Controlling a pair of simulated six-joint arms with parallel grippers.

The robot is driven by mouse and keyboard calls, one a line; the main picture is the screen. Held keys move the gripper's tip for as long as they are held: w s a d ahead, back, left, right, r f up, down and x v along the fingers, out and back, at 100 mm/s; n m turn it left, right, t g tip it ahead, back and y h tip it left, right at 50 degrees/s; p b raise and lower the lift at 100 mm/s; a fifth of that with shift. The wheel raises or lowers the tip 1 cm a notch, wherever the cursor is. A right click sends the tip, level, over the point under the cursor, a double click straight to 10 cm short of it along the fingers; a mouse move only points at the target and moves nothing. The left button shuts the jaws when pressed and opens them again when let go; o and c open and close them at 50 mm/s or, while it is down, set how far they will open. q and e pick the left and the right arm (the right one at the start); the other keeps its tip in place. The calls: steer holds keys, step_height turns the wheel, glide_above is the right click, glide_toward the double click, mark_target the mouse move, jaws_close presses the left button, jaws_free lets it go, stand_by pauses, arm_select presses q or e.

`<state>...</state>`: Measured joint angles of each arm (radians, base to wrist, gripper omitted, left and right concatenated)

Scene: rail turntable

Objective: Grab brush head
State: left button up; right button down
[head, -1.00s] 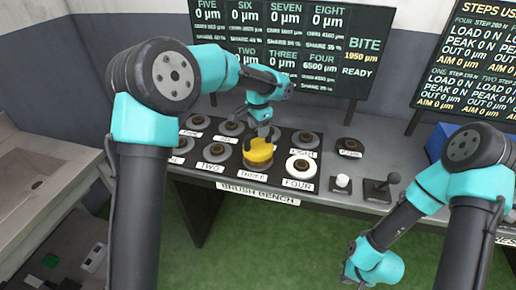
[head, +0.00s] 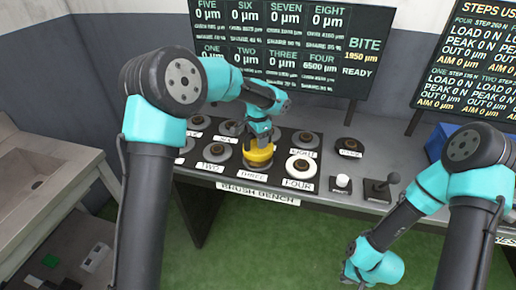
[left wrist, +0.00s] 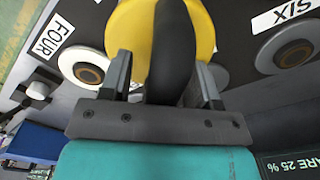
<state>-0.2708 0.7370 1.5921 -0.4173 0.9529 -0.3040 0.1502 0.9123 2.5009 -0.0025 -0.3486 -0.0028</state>
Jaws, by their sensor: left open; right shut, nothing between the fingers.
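The brush head (head: 262,158) is a yellow disc with a dark arched handle, standing over the station labelled THREE on the bench. It also shows in the left wrist view, with its yellow disc (left wrist: 130,28) at the top and its black handle (left wrist: 172,55) in front. My left gripper (head: 258,140) is right above the brush head. In the left wrist view the left gripper (left wrist: 163,72) is open, one finger on each side of the handle, with a visible gap at both sides. My right arm's wrist is low at the right; its fingers are not visible.
The dark brush bench (head: 250,187) holds several round stations around the brush head, with a white-ringed one (head: 302,166) labelled FOUR close on the right. A white button (head: 343,182) and a joystick (head: 381,188) stand further right. A display board (head: 300,50) rises behind.

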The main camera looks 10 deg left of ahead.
arm_select(q)
jaws_close()
stand_by(0.4)
